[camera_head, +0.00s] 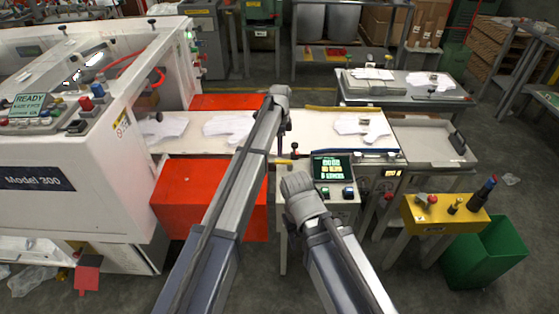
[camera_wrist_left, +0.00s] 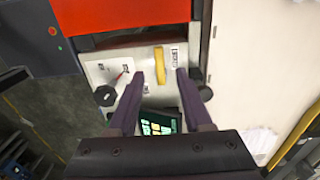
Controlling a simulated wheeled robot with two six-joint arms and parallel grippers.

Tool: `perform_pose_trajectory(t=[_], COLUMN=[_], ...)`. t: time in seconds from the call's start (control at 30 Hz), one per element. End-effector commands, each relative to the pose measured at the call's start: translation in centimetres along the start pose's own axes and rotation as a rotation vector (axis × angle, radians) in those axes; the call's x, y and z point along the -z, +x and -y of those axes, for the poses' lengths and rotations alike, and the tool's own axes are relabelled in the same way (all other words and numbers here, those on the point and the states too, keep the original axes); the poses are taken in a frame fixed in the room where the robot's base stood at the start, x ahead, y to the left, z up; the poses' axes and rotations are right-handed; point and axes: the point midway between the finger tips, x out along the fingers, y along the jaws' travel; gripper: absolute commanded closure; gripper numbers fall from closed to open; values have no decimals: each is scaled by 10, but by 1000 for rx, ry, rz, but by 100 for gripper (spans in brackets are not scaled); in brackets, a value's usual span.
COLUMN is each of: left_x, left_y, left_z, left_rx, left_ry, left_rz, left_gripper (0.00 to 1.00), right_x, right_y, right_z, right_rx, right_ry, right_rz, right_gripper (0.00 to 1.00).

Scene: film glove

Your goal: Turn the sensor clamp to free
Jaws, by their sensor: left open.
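My left gripper (camera_wrist_left: 160,74) is open in the left wrist view, its two dark fingers apart above a pale control panel (camera_wrist_left: 95,68). A yellow lever (camera_wrist_left: 160,62) on that panel lies between and just beyond the fingertips; I cannot tell whether they touch it. It may be the sensor clamp, but its label (camera_wrist_left: 174,57) is too small to read. A black knob (camera_wrist_left: 105,95) and a small red-tipped toggle (camera_wrist_left: 124,73) are left of the fingers. In the head view my left arm mostly hides the gripper.
A lit green screen (camera_head: 332,167) stands on the box close to my right arm. A white table with glove shapes (camera_head: 360,127) runs behind. A red box (camera_head: 186,190) and white machine (camera_head: 75,185) are at left. A yellow stand (camera_head: 445,214) and green bin (camera_head: 485,252) are at right.

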Motion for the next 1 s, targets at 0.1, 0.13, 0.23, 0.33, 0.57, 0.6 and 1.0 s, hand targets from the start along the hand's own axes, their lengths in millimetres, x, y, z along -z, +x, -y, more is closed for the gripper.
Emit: perform_pose_trajectory(t=[0.1,0.13,0.23,0.33,0.57,0.6,1.0], left_x=[0,0,0,0,0,0,0], left_y=[20,24,38,50,62,62,61], left_z=[0,0,0,0,0,0,0], left_rx=[0,0,0,0,0,0,0], left_ry=[0,0,0,0,0,0,0], left_rz=[0,0,0,0,0,0,0], left_gripper=[50,50,50,50,50,50,70], right_x=[1,1,2,3,4,4,4], right_y=[20,24,37,50,62,62,60], right_z=[2,2,4,5,6,6,6], right_rx=[0,0,0,0,0,0,0], right_ry=[0,0,0,0,0,0,0], right_rz=[0,0,0,0,0,0,0], right_gripper=[50,50,50,50,50,50,50])
